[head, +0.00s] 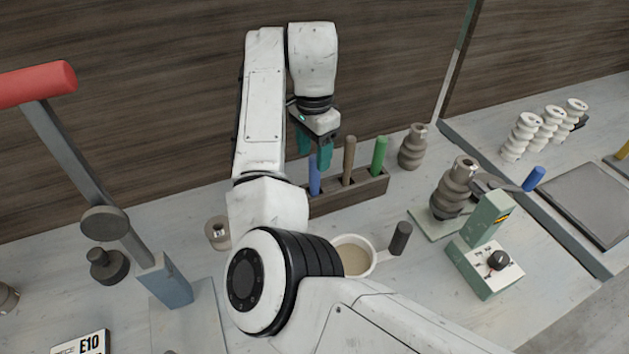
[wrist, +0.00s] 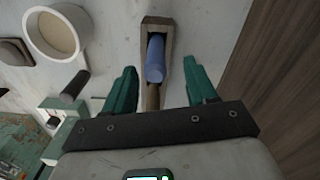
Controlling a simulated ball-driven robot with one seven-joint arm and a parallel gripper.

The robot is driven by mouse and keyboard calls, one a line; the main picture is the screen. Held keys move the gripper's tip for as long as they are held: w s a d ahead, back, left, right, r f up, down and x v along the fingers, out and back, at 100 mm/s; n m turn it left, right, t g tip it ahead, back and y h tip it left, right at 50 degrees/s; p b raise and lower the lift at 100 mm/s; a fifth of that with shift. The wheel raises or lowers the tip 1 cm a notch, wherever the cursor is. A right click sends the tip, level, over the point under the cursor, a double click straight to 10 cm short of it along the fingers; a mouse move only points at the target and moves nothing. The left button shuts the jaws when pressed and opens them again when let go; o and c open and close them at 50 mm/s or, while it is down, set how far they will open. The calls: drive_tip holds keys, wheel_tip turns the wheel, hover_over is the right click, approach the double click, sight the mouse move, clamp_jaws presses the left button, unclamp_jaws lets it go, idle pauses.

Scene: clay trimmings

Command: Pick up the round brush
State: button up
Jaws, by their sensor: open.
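Three upright handles stand in a dark wooden holder (head: 365,194): a blue one (head: 314,176), a brown one (head: 348,160) and a green one (head: 379,155). Their lower ends are hidden in the holder, so I cannot tell which is the round brush. My gripper (head: 313,160) is open and empty above the holder's left end, close to the blue handle. In the wrist view, the blue handle (wrist: 155,62) shows between the spread teal fingers, with the brown handle (wrist: 152,98) nearer the gripper body. The green one is hidden there.
A white cup (head: 371,265) with beige contents and a dark handle stands in front of the holder. A dark wooden wall (head: 150,130) rises close behind.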

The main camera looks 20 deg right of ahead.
sight(315, 172)
drive_tip(key=f, duration=0.2)
drive_tip(key=f+p, duration=0.1)
drive_tip(key=f, duration=0.2)
drive_tip(key=shift+s+f, duration=0.25)
drive_tip(key=shift+f, duration=0.1)
clamp_jaws()
